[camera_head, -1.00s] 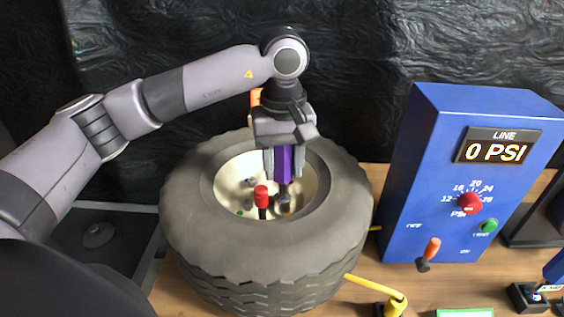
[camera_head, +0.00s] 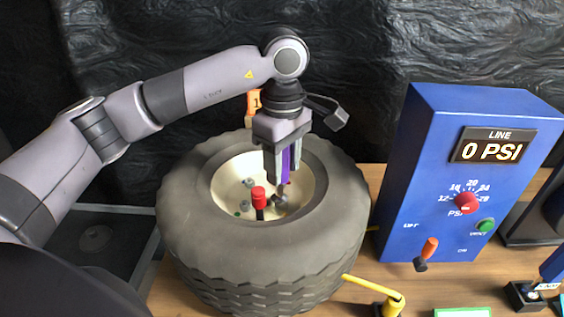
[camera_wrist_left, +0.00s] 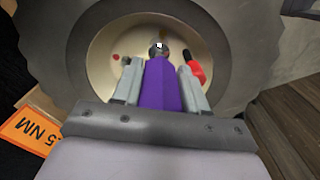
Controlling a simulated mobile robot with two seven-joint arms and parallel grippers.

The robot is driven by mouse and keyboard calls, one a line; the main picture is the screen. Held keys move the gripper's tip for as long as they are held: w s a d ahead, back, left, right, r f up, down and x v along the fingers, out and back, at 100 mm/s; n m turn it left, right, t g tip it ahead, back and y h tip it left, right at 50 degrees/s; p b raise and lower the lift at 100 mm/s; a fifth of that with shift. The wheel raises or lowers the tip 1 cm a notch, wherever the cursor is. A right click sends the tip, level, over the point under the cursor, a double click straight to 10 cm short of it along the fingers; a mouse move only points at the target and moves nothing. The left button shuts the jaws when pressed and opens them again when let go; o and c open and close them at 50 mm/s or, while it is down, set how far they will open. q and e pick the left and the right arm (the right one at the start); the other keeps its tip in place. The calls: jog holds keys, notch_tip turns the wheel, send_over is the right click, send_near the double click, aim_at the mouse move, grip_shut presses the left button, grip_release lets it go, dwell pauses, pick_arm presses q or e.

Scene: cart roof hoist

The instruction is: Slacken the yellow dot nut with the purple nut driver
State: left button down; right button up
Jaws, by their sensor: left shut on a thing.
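My left gripper (camera_head: 283,178) points down into the wheel's pale rim (camera_head: 226,184) and is shut on the purple nut driver (camera_head: 287,160). In the left wrist view the purple driver (camera_wrist_left: 162,88) sits between the two grey fingers. The driver's metal socket (camera_head: 280,201) is down at the rim's right part, where a nut would be covered by it. Other grey nuts (camera_head: 249,183) show at the left of the rim, with a green dot (camera_head: 238,214) near one. My right gripper is not in view.
The thick tyre (camera_head: 190,235) surrounds the rim. A blue panel (camera_head: 415,165) reading 0 PSI stands right. An orange tag (camera_head: 253,101) is behind the wheel.

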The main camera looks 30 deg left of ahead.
pick_arm(q)
jog(key=shift+r+p, duration=2.2)
jog(key=shift+r, duration=1.2)
